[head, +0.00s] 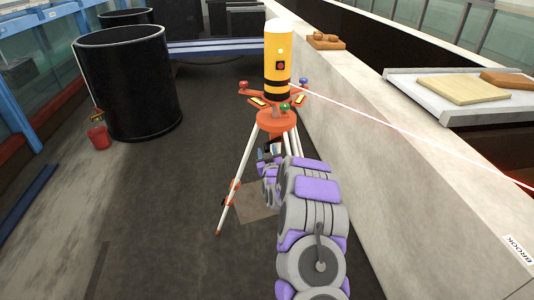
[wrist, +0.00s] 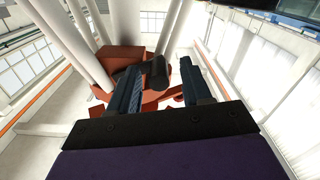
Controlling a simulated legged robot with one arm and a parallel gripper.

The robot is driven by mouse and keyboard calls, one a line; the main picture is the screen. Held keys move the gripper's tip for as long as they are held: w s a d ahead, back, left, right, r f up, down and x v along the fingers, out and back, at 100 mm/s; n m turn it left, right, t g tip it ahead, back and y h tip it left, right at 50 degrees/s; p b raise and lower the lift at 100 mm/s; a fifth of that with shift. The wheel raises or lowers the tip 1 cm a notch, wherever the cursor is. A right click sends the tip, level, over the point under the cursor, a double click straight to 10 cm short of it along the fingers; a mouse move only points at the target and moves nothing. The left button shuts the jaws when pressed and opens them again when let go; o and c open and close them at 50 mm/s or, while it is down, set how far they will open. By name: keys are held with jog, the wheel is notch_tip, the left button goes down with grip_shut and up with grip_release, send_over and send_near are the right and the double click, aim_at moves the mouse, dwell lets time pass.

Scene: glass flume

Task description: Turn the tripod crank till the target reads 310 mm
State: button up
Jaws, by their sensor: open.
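The tripod (head: 277,122) stands on the dark floor beside the pale wall, with white legs and an orange-red head. A yellow and black laser unit (head: 277,60) sits upright on it. My gripper (head: 268,152) is below the tripod head, among the legs, partly hidden by my arm. In the wrist view my gripper (wrist: 160,66) is open, its two dark fingers on either side of a dark cylindrical grip (wrist: 157,74), seemingly the crank's handle. Orange-red tripod parts (wrist: 122,58) lie behind it. Contact cannot be told. No target reading is legible.
A red beam (head: 430,146) runs from the laser unit over the pale wall (head: 345,120) to the right. Red, blue and green knobs ring the tripod head. A black tub (head: 128,85) and red bucket (head: 99,137) stand left. The floor between is clear.

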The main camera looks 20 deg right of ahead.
jog(key=shift+w+d+r, duration=0.1)
jog(key=shift+w, duration=0.05)
grip_shut()
dwell(0.4)
